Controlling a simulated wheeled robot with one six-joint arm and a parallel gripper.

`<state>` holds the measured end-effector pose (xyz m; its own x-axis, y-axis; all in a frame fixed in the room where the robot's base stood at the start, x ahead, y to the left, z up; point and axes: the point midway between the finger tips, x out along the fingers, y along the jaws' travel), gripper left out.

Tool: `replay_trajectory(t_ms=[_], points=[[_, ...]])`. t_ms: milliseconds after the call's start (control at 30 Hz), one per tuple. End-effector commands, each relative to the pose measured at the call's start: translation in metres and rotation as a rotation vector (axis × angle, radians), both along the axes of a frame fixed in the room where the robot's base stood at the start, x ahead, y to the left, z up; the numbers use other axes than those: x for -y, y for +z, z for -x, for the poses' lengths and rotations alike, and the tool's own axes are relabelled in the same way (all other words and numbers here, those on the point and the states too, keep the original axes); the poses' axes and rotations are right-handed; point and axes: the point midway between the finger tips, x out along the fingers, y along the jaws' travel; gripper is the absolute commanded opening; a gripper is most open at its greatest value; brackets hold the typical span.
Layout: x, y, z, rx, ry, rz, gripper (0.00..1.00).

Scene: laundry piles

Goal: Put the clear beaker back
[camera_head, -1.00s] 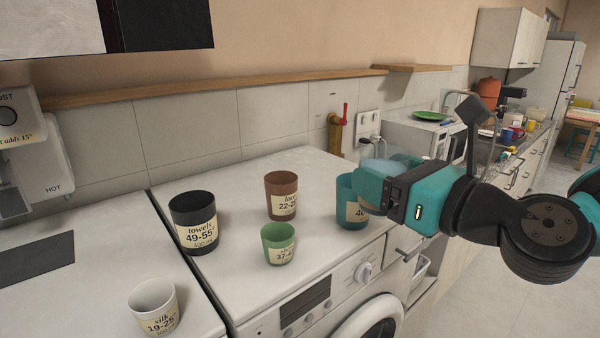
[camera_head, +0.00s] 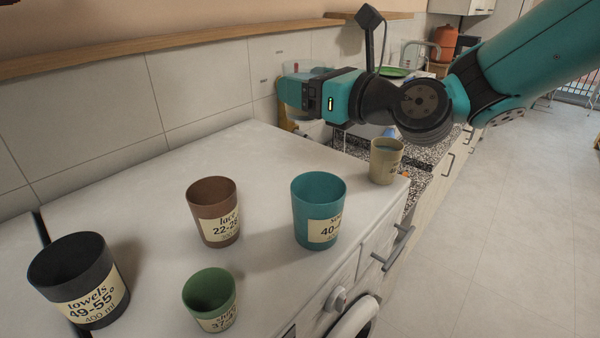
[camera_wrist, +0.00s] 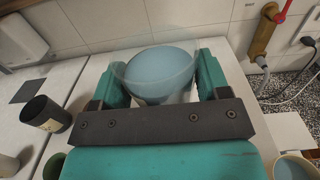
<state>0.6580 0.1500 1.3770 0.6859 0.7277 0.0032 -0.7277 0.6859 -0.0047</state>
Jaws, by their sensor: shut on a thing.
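The clear beaker (camera_wrist: 160,68) is between the two teal fingers of my gripper (camera_wrist: 153,80) in the wrist view, with pale blue liquid in it. My gripper is shut on it. In the head view my gripper (camera_head: 296,94) is above the back right part of the white machine top (camera_head: 275,150), near the tiled wall, and mostly hides the beaker. The beaker looks roughly upright. I cannot tell how high it is above the surface.
A teal cup (camera_head: 319,205), brown cup (camera_head: 213,212), green cup (camera_head: 210,300) and dark towels cup (camera_head: 80,280) stand on the tops. A tan cup (camera_head: 386,162) stands near the right edge. The back of the machine top is clear. A brass tap (camera_wrist: 263,40) is at the wall.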

Motion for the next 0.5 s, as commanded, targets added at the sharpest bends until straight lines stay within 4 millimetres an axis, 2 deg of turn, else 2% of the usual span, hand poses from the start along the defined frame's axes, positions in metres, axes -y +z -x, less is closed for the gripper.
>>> replay_trajectory(t_ms=[33,200,367,500], points=[[-0.002,0.007,-0.017,0.006,0.0,0.0,0.46],[-0.004,0.023,-0.059,-0.001,-0.01,0.0,0.46],[-0.003,0.029,-0.079,-0.008,-0.023,-0.002,0.46],[-0.002,0.01,-0.083,-0.016,-0.026,-0.002,0.46]])
